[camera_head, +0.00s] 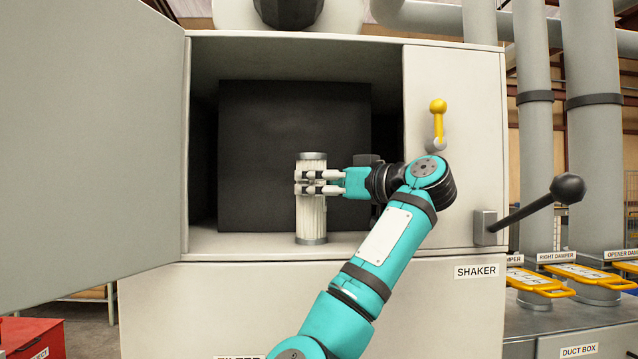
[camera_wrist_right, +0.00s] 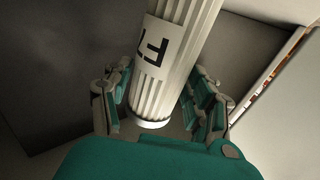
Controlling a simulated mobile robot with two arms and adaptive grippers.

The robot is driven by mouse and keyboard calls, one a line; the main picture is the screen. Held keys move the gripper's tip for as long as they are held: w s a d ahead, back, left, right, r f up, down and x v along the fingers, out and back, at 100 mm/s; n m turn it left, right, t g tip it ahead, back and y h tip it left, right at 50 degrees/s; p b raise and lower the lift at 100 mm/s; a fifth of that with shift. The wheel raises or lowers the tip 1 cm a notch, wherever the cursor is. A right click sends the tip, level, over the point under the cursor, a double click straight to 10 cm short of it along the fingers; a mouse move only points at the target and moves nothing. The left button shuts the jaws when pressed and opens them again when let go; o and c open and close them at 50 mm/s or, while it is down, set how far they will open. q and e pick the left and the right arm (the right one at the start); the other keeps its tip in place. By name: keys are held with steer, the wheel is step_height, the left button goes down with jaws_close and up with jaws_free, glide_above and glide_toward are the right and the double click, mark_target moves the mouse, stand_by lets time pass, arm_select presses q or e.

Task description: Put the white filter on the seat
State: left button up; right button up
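The white filter (camera_head: 312,217) is a pleated upright cylinder with grey end caps. In the head view it stands inside the open cabinet, with its lower end at the cabinet floor; whether it rests there I cannot tell. My right gripper (camera_head: 318,182) comes from the right and is shut on the filter above its middle. In the right wrist view the filter (camera_wrist_right: 181,62) lies between the fingers (camera_wrist_right: 160,95) and shows a black-lettered label. No separate seat is distinguishable under the filter. My left gripper is not in view.
The cabinet (camera_head: 480,130) has its door (camera_head: 90,130) swung open to the left. A dark panel (camera_head: 265,150) forms the back. A yellow lever (camera_head: 438,120) and a black-knobbed shaker handle (camera_head: 567,189) sit on the right. A red box (camera_head: 35,338) stands at lower left.

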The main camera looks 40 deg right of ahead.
steer(key=o, duration=0.3)
steer(key=shift+r, duration=0.1)
steer(key=b+v, duration=0.3)
steer(key=v, duration=0.4)
steer(key=shift+d+b, duration=0.15)
steer(key=shift+b, duration=0.25)
steer(key=shift+s, duration=0.3)
steer(key=shift+w, duration=0.1)
